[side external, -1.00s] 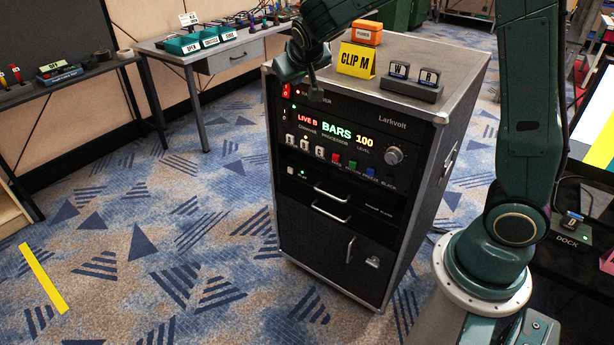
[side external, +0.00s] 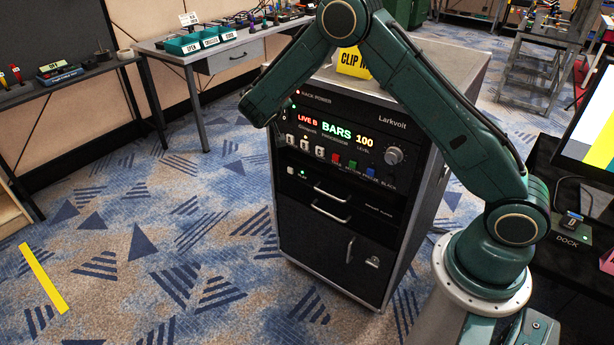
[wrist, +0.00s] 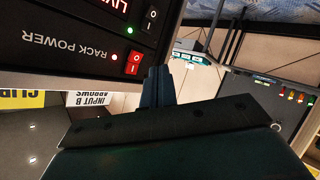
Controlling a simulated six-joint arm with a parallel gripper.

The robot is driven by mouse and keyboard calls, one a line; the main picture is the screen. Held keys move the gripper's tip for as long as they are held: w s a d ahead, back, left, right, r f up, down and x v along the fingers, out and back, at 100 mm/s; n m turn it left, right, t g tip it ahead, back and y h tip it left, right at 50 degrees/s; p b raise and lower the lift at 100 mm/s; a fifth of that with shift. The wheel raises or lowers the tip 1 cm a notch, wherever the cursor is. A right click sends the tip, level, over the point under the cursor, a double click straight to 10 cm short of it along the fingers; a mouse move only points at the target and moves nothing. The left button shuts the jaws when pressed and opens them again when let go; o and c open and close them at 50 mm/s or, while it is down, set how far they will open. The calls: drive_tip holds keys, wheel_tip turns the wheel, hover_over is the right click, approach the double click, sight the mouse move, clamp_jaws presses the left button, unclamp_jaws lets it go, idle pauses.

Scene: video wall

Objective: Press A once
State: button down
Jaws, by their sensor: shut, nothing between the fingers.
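The rack cabinet's front panel (side external: 350,165) faces the side view, with a row of three pale square keys (side external: 304,145) under the lit display (side external: 336,129). The display reads LIVE B, BARS, 100. The key letters are too small to read for certain, so I cannot tell which is A. My gripper (wrist: 157,78) shows in the wrist view with its fingers together and empty. The fingertips are beside the red rocker switch (wrist: 133,62) labelled RACK POWER; I cannot tell whether they touch it. In the side view my arm hides the gripper and the panel's upper left.
The yellow CLIP M sign (side external: 352,63) stands on the cabinet top, partly hidden by my arm. Red, green and blue buttons (side external: 352,165) and a round knob (side external: 394,155) are on the panel.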

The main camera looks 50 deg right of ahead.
sight(290, 139)
wheel_tip(290, 139, down, 18)
drive_tip(key=w+a+n+t+h, duration=0.1)
drive_tip(key=w+n+t, duration=0.1)
drive_tip(key=n+t, duration=0.2)
drive_tip(key=shift+w+a+f+n+h, duration=0.2)
drive_tip(key=shift+w+a+n+h, duration=0.1)
drive_tip(key=shift+n+h, duration=0.1)
drive_tip(key=shift+d, duration=0.15)
drive_tip(key=d, duration=0.8)
drive_tip(key=shift+d, duration=0.3)
drive_tip(key=shift+d, duration=0.9)
idle(3.4)
drive_tip(key=shift+a, duration=0.9)
